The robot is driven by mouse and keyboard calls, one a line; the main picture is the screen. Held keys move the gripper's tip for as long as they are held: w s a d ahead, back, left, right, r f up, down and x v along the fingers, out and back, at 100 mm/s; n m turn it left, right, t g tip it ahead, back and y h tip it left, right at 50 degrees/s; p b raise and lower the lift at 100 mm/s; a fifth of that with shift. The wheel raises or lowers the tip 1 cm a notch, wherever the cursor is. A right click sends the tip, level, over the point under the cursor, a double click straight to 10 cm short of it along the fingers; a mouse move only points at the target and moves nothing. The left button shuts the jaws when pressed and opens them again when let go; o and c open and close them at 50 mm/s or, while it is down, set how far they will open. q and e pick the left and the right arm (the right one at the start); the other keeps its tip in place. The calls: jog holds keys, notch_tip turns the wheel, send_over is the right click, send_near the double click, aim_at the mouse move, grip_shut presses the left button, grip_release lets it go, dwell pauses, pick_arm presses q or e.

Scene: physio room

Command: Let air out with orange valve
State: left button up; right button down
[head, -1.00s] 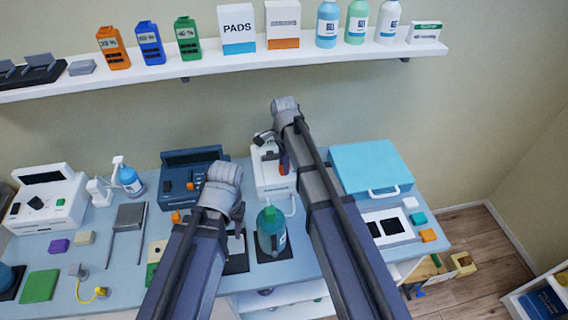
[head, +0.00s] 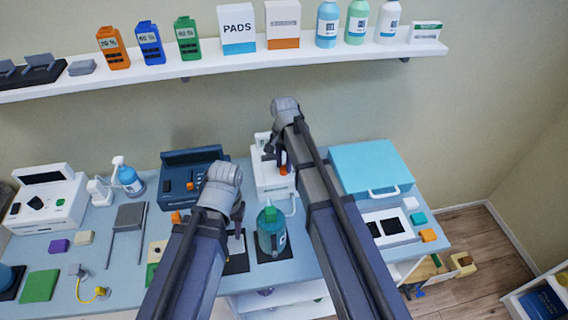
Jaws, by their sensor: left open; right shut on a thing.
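The orange valve (head: 283,169) shows as a small orange patch on the front of the white device (head: 271,185) at the back middle of the bench. My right gripper (head: 281,157) is at this valve and shut on it; my own wrist and forearm hide much of the grip. My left gripper (head: 238,226) is open, low over the bench in front of the dark blue device (head: 192,172). Its fingers are mostly hidden by my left wrist. A teal bottle with a clear tube (head: 271,232) stands on a dark pad between my arms.
A light blue case (head: 371,167) stands right of my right arm. A white device (head: 42,205) and a spray bottle (head: 129,180) are at the left. A wall shelf (head: 225,60) with bottles and boxes runs above. Bare bench (head: 195,265) is narrow around my arms.

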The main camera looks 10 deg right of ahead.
aim_at(284, 165)
jog(key=n, duration=0.4)
jog(key=shift+n, duration=2.6)
jog(key=c, duration=0.9)
grip_release()
notch_tip(284, 165, up, 8)
jog(key=p, duration=0.8)
